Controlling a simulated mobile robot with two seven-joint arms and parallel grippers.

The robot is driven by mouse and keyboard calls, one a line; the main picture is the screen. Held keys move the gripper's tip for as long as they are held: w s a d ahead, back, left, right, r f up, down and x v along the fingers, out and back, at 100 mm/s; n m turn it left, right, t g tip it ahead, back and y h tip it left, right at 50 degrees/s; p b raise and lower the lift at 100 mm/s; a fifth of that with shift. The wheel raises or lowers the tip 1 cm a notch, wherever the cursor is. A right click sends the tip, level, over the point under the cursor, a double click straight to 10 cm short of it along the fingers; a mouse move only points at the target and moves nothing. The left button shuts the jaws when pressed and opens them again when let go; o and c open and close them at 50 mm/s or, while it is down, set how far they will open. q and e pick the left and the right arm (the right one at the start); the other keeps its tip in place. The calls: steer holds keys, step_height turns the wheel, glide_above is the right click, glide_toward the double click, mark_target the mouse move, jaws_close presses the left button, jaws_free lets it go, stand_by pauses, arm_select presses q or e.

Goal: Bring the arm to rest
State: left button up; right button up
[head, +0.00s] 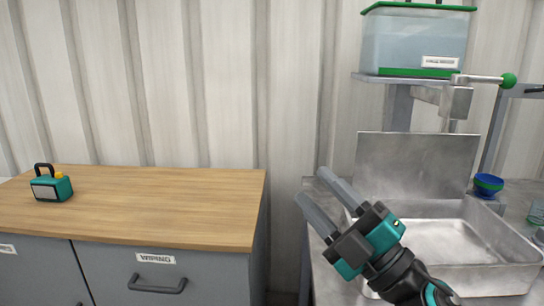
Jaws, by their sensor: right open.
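My right gripper (322,202) is in the lower right of the head view, with teal and black housing and two long grey fingers. The fingers point up and to the left and stand apart with nothing between them. The gripper is in front of the left edge of the metal bench and hides part of the steel basin. My left gripper does not show.
A wooden-topped cabinet (150,205) stands at left with a teal device (52,188) on it. A steel basin (455,272) is at right, with blue and green bowls (488,185) behind. A green-lidded clear tote (414,42) sits on a shelf beside a green-knobbed lever (508,80).

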steer(key=s+d+f+m+h, duration=0.2)
steer(key=d+f+m+h, duration=1.1)
steer(key=f+m+h, duration=0.6)
steer(key=s+f+m+g+y, duration=0.1)
steer(key=s+f+m+g, duration=0.1)
steer(key=s+f+g, duration=0.7)
steer(key=s+f+m+g+y, duration=0.1)
steer(key=s+f+g, duration=0.35)
steer(key=s, duration=0.75)
arm_select(q)
steer(key=p, duration=0.1)
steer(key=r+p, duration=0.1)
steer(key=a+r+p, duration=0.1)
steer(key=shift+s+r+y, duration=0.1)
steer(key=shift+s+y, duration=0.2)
arm_select(e)
steer(key=w+a+f+t+y, duration=0.1)
steer(key=w+a+f+t, duration=0.1)
steer(key=w+f+t, duration=0.4)
steer(key=shift+w+a+f+n+t+y, duration=0.2)
steer(key=shift+w+n+t+y, duration=0.15)
steer(key=shift+w+t, duration=0.6)
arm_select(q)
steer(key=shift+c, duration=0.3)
arm_select(e)
steer(key=shift+w, duration=0.15)
